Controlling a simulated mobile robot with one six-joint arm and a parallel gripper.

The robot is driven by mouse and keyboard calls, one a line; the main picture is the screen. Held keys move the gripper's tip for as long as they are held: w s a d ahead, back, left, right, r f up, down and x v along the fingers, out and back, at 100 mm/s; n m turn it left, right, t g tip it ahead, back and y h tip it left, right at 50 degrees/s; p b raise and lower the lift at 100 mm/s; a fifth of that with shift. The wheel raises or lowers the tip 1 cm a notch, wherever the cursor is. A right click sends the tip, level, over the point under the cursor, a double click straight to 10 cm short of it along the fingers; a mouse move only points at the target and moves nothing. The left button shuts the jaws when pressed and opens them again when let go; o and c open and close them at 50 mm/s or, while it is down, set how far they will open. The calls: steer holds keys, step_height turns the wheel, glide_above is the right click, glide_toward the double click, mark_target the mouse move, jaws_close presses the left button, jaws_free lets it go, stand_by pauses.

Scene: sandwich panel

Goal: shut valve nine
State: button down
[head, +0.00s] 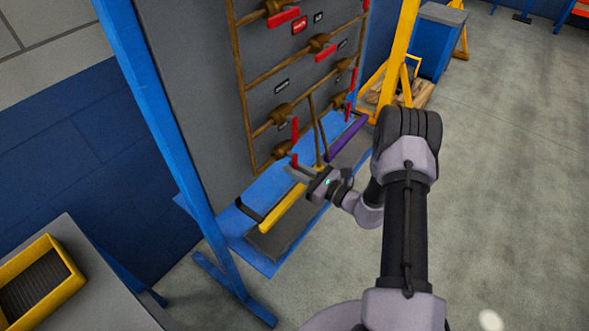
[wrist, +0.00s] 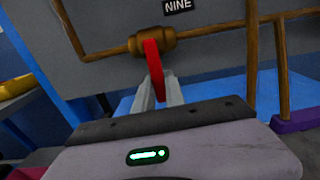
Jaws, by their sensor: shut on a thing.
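Valve nine has a brass body (wrist: 152,42) on a pipe at the bottom of the grey panel, under a black label reading NINE (wrist: 178,5). Its red handle (wrist: 153,58) hangs down from the body, across the run of the horizontal pipe, slightly tilted. My gripper (wrist: 158,92) is shut on the lower part of this handle, a finger on each side, and hides its tip. In the head view my gripper (head: 294,171) is at the lowest row of the panel, by the valve nine body (head: 282,149).
Other red-handled valves (head: 322,42) sit higher on the panel (head: 200,80). Two vertical pipes (head: 318,130) stand right of valve nine. A blue shelf with a yellow bar (head: 283,212) and a purple bar (head: 346,139) lies below. Open floor (head: 500,200) is at right.

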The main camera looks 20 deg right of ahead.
steer(key=c, duration=1.4)
jaws_free()
steer(key=shift+d, duration=0.1)
steer(key=p+v, duration=0.4)
steer(key=v, duration=1.3)
steer(key=shift+s+r, duration=0.1)
